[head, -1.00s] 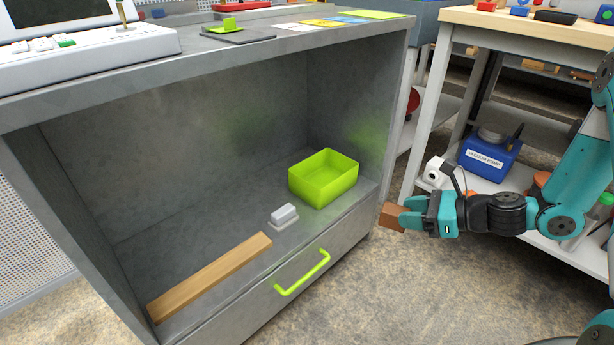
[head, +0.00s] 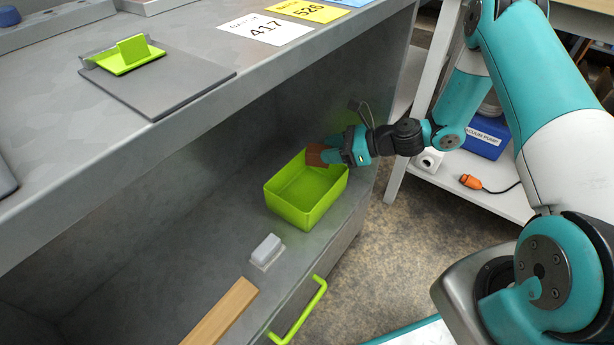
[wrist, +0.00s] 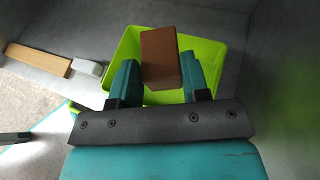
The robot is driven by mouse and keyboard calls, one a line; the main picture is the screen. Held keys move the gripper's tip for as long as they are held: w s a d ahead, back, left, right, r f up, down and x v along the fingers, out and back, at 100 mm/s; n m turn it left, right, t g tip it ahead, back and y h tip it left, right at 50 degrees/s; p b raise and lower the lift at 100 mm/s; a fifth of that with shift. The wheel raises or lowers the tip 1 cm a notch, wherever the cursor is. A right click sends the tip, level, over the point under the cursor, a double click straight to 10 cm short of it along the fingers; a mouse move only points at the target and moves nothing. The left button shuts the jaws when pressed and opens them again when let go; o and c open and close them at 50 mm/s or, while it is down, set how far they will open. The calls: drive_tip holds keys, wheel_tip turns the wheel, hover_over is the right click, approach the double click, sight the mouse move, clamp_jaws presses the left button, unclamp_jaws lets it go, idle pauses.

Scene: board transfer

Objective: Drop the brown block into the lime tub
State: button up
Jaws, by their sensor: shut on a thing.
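The brown block (head: 316,155) is held between the fingers of my gripper (head: 332,152), which is shut on it. In the wrist view the block (wrist: 160,55) shows between the two teal fingers, with the lime tub (wrist: 205,52) behind and below it. In the head view the lime tub (head: 308,213) stands on the shelf inside the grey cabinet, open at the top. The block appears over the tub's far right part, around rim height or above; the exact height is hard to tell. The tub's visible floor looks empty.
A small white block on a base (head: 266,251) and a wooden strip (head: 222,315) lie on the shelf left of the tub. The cabinet top (head: 190,55) overhangs the shelf. A lime handle (head: 302,313) sticks out from the cabinet front.

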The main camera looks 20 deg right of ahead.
sight(327, 167)
drive_tip(key=shift+w+a+f, duration=0.15)
drive_tip(key=shift+w+a, duration=0.15)
drive_tip(key=shift+a, duration=0.2)
drive_tip(key=shift+f+b, duration=0.35)
drive_tip(key=shift+b, duration=0.05)
wheel_tip(327, 167, down, 5)
drive_tip(key=b, duration=0.5)
drive_tip(key=shift+f+b, duration=0.15)
drive_tip(key=shift+b, duration=0.25)
drive_tip(key=o, duration=1)
drive_tip(key=shift+o, duration=0.2)
drive_tip(key=shift+s, duration=0.1)
